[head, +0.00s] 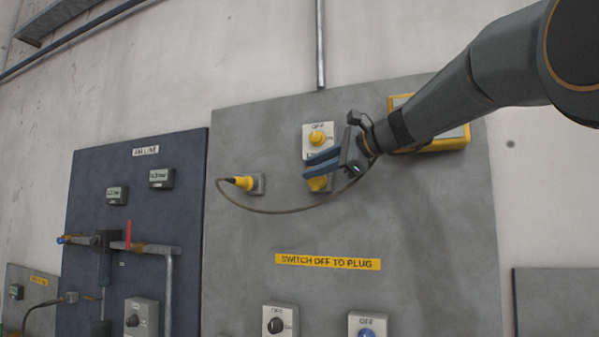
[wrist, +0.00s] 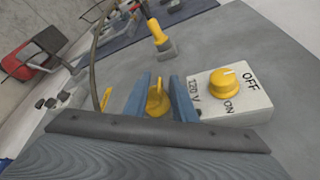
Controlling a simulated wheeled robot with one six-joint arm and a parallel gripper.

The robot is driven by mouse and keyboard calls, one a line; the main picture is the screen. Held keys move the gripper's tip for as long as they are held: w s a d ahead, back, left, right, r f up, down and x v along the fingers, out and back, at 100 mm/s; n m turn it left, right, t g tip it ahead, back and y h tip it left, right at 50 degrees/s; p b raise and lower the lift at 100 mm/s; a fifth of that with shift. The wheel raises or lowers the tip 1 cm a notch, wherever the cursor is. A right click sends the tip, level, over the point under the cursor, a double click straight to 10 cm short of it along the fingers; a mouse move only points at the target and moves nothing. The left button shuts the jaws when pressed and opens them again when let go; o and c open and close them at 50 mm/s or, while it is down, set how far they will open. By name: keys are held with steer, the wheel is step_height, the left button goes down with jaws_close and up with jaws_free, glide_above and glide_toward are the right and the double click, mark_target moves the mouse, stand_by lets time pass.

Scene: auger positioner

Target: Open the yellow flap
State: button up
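The yellow flap (head: 318,184) is just below the switch box on the grey panel, partly hidden by my gripper. It also shows in the wrist view (wrist: 156,98) as a rounded yellow piece with a raised part. My gripper (head: 308,165) is at the panel in front of the flap. In the wrist view its two blue fingers (wrist: 160,84) are apart, with the flap between them. Gaps seem to show beside the flap, more clearly on the right; I cannot tell whether the left finger touches it.
The switch box (wrist: 232,90) with its yellow knob (wrist: 228,81) is close beside the right finger; the knob also shows in the head view (head: 317,138). A yellow plug (head: 244,183) with a hanging cable (head: 285,211) is to the left. A yellow-edged box (head: 450,143) is behind my arm.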

steer(key=p+x, duration=0.2)
steer(key=x, duration=0.3)
steer(key=shift+w+a+f, duration=0.1)
steer(key=shift+a, duration=0.25)
steer(key=shift+c, duration=0.4)
jaws_close()
